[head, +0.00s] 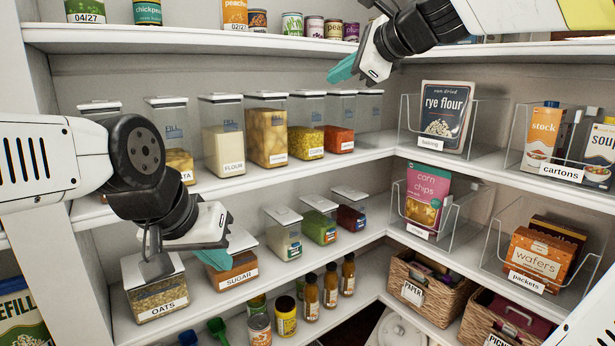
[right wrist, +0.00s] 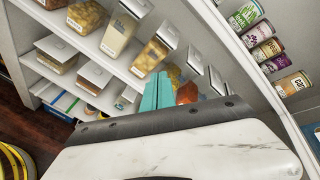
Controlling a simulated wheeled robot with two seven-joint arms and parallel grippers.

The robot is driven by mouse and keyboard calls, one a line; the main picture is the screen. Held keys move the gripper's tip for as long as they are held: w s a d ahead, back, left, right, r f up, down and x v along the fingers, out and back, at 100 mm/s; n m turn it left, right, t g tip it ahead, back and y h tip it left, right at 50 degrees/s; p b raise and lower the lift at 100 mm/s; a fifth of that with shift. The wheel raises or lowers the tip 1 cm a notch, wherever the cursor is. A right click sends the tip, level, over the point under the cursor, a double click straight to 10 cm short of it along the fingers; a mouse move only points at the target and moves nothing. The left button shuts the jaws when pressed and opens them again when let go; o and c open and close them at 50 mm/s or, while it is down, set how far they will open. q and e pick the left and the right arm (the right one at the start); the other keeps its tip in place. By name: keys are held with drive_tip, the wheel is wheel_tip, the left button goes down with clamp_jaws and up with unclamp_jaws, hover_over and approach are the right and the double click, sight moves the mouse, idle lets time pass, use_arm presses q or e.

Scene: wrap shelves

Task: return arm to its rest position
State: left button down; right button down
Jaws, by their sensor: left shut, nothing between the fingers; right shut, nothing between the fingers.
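My left gripper (head: 217,258) is in front of the left shelves in the head view, with its teal fingertips shut just in front of the sugar container (head: 236,270). The oats container (head: 154,290) stands to its left, partly behind my left arm. My right gripper (head: 342,70) is at the top middle of the head view, below the top shelf and above the row of lidded containers. In the right wrist view its teal fingers (right wrist: 156,92) are together and empty, with containers behind them.
Clear containers, such as flour (head: 222,142), line the left shelf. Cans (head: 292,24) stand on the top shelf. On the right are clear bins with rye flour (head: 446,115), a stock carton (head: 541,135) and wafers (head: 541,258), and wicker baskets (head: 428,292). Bottles and jars stand low in the middle.

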drive_tip(key=s+d+f+n+g+h, duration=0.2)
drive_tip(key=s+f+n, duration=0.7)
drive_tip(key=f, duration=0.5)
drive_tip(key=s+d+f+n+g+h, duration=0.3)
drive_tip(key=s+d+f+n, duration=0.2)
drive_tip(key=s+f+n, duration=0.4)
drive_tip(key=s+f, duration=0.3)
drive_tip(key=f, duration=0.2)
drive_tip(key=shift+s+d+n+h, duration=0.2)
drive_tip(key=shift+d+n+h, duration=0.2)
